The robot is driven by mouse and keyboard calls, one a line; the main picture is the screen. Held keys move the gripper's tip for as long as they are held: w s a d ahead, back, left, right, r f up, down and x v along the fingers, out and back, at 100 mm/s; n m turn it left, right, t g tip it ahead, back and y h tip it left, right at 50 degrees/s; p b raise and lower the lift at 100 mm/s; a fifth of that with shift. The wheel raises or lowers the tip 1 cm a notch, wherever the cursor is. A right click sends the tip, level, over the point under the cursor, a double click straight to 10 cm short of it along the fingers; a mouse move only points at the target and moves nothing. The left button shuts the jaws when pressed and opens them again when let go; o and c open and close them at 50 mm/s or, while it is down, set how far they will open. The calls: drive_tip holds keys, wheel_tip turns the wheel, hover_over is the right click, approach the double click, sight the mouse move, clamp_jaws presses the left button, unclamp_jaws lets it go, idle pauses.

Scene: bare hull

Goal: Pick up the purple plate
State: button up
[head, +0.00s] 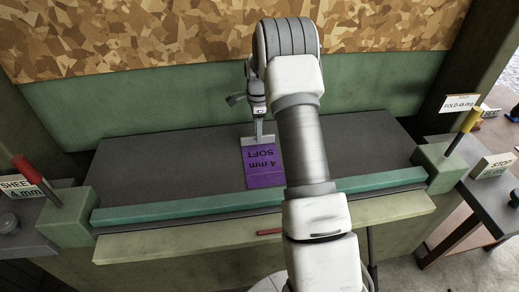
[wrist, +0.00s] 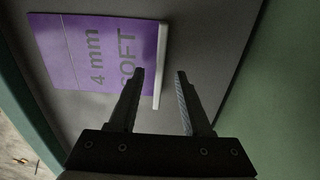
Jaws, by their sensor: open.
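The purple plate (head: 264,168) lies flat on the dark grey bed of the bench, with "4 mm SOFT" printed on it. A pale upright strip runs along its far edge. My gripper (head: 257,108) is above that far edge in the head view, and my arm hides part of the plate's right side. In the wrist view the plate (wrist: 92,55) is at the upper left, with the pale strip (wrist: 160,65) at its right edge. My gripper (wrist: 160,75) is open there; its left finger overlaps the plate's lettering and the strip lies between the fingers in the picture.
A teal bar (head: 150,213) crosses the front of the grey bed (head: 150,160), between two green end blocks. A red handle (head: 30,172) stands at left and a yellow handle (head: 470,120) at right. A green wall (head: 150,105) rises behind. The bed beside the plate is clear.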

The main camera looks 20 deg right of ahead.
drive_tip(key=shift+f, duration=1.45)
clamp_jaws()
drive_tip(key=shift+r, duration=0.15)
